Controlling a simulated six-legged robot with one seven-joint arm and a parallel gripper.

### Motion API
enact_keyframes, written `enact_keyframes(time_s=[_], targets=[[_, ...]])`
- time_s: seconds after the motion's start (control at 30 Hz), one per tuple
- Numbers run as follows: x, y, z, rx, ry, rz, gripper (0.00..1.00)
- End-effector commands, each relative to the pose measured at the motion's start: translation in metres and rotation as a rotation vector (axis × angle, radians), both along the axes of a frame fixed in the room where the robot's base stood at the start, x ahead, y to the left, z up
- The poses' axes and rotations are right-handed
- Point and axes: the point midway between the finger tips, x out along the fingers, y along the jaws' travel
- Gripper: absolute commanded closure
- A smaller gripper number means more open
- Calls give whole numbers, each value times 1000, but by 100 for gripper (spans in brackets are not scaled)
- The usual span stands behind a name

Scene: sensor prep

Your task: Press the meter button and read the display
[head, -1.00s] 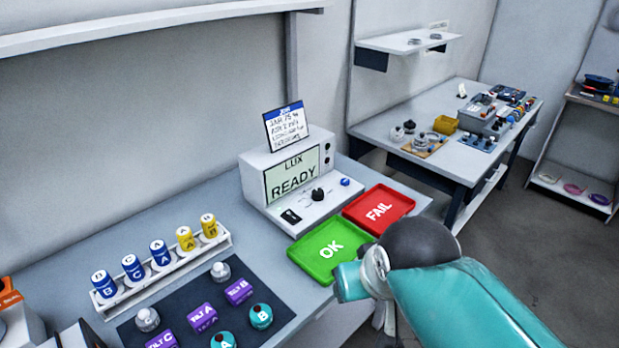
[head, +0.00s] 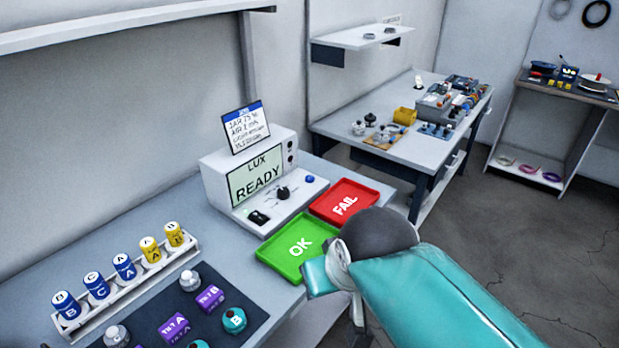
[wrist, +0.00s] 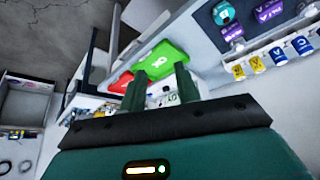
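The white meter (head: 222,180) stands on the grey bench against the wall. Its display (head: 256,173) reads "LUX READY". A small blue button (head: 309,180) sits on its sloped front panel, right of a black knob (head: 283,193). In the head view my teal arm is at the lower right and the fingers cannot be made out.
A green OK tray (head: 266,257) and red FAIL tray (head: 368,197) lie before the meter. A white rack (head: 92,323) of blue and yellow canisters and a dark mat (head: 257,318) with several parts are left. A card (head: 246,128) stands on the meter. Another bench (head: 340,125) stands behind.

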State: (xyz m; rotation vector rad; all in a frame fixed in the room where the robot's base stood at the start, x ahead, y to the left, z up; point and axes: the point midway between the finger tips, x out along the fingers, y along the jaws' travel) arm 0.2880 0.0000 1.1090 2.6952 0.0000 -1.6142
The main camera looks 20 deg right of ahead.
Motion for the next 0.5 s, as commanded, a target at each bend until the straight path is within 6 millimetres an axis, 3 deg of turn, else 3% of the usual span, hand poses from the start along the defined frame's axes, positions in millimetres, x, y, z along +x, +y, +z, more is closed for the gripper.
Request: enact_keyframes(time_s=[0.03, 0.13, 0.17, 0.5], targets=[[0, 0, 0, 0, 0, 0, 79], [0, 0, 0, 0, 0, 0, 98], [0, 0, 0, 0, 0, 0, 100], [0, 0, 0, 0, 0, 0, 100]])
